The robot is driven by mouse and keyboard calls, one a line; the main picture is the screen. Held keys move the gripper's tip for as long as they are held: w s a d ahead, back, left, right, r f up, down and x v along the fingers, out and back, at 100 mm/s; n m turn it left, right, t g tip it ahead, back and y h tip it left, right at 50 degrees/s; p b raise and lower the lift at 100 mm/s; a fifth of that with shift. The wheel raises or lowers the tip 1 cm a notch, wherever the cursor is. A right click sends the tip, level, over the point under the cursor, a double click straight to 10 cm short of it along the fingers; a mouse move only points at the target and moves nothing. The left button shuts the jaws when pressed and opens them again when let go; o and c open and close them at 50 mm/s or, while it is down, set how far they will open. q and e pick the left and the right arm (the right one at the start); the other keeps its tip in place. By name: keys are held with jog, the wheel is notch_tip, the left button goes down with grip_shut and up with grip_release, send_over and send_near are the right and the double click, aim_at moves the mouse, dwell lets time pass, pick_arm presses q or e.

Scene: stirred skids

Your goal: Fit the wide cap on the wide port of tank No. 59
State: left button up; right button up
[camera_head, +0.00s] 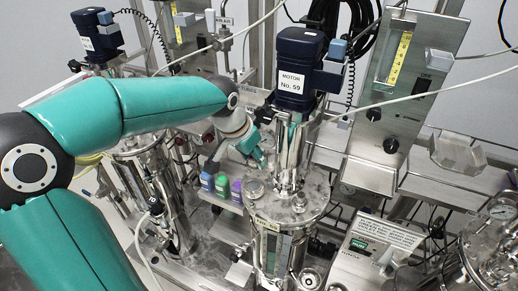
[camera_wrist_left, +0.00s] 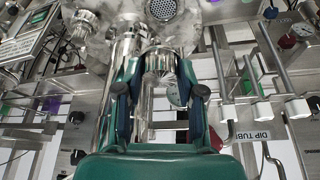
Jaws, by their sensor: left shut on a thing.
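Tank No. 59 (camera_head: 270,232) is a steel vessel below the blue motor marked No. 59 (camera_head: 297,68). Its lid (camera_head: 315,190) carries several round fittings. My left gripper (camera_head: 259,158) is above the lid's back left side, beside the motor column. In the left wrist view, my left gripper (camera_wrist_left: 160,72) is shut on a ridged silver piece that looks like the wide cap (camera_wrist_left: 160,58). A round mesh-faced opening (camera_wrist_left: 163,9), possibly the wide port, shows at the top of that view, apart from the cap. In the head view the held cap is not clearly visible. My right gripper is out of view.
The steel motor column (camera_head: 292,150) rises from the lid close to my gripper. Small coloured bottles (camera_head: 221,185) stand left of the tank. A control panel (camera_head: 390,125) is to the right. Cables and a pale hose (camera_head: 415,93) cross the space.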

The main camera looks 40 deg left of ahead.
pick_arm(q)
jog(key=shift+s+a+f+b, duration=0.1)
jog(key=shift+s+f+b, duration=0.15)
jog(key=shift+f+b, duration=0.2)
jog(key=b, duration=0.4)
send_over(255, 184)
jog(key=s, duration=0.1)
notch_tip(255, 184, down, 6)
jog(key=shift+s+r, duration=0.1)
jog(key=shift+r, duration=0.15)
jog(key=shift+s, duration=0.1)
jog(key=shift+f+b, duration=0.8)
jog(key=shift+f, duration=0.05)
dwell(0.4)
dwell(0.4)
jog(key=o, duration=1.6)
jog(key=shift+c, duration=0.2)
jog(key=shift+r, duration=0.1)
